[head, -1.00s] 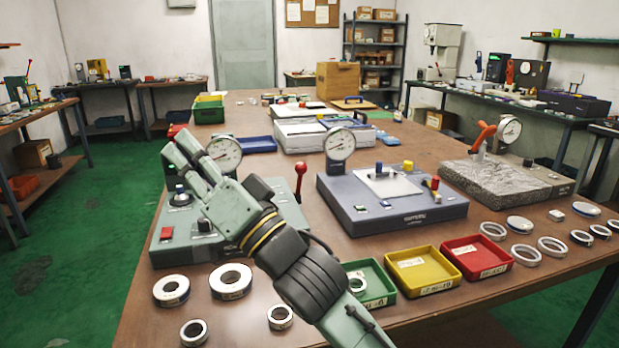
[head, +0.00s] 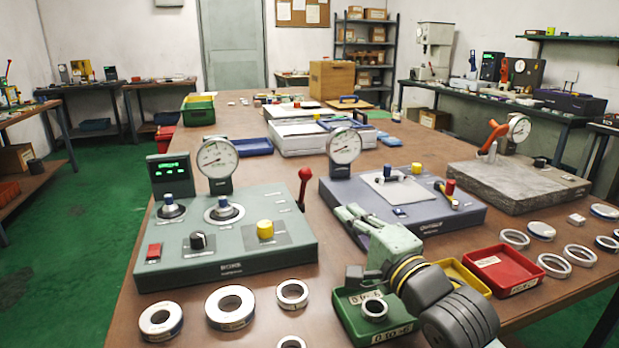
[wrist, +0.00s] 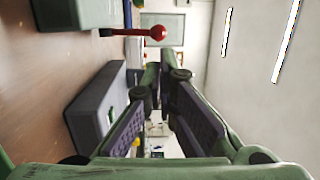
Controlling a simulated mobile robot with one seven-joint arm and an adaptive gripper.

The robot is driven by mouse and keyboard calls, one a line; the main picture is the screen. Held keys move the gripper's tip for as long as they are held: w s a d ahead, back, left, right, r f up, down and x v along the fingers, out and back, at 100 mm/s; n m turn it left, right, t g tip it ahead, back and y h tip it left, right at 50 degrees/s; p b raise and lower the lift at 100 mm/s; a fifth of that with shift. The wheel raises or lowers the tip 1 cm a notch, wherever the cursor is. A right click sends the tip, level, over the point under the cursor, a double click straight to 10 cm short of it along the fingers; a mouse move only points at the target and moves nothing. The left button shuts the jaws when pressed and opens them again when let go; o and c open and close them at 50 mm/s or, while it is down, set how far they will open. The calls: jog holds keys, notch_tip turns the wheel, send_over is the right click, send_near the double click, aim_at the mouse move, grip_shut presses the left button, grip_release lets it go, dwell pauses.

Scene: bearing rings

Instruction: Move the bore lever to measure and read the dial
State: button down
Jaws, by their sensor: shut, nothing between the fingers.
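The grey-green bore gauge (head: 225,262) stands at the front left of the table. Its round dial (head: 217,158) faces me, but the needle's reading is too small to tell. The bore lever (head: 304,187), with a red ball knob, stands upright at the gauge's right side; its knob also shows in the wrist view (wrist: 158,33). A pale ring (head: 238,216) appears to sit around the blue-topped post. My gripper (head: 342,211) is shut and empty, right of the lever and apart from it, in front of the second gauge. In the wrist view its fingertips (wrist: 160,72) converge.
A second grey gauge (head: 450,216) with its own dial stands right of the bore gauge. Green (head: 346,318) and red (head: 503,262) trays lie below and right of my gripper. Several loose rings lie along the front edge. A stone-like stand (head: 520,186) is farther right.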

jog(key=shift+w, duration=0.1)
dwell(0.3)
jog(key=p, duration=0.4)
send_near(309, 175)
jog(key=x, duration=0.7)
jog(key=shift+w, duration=0.15)
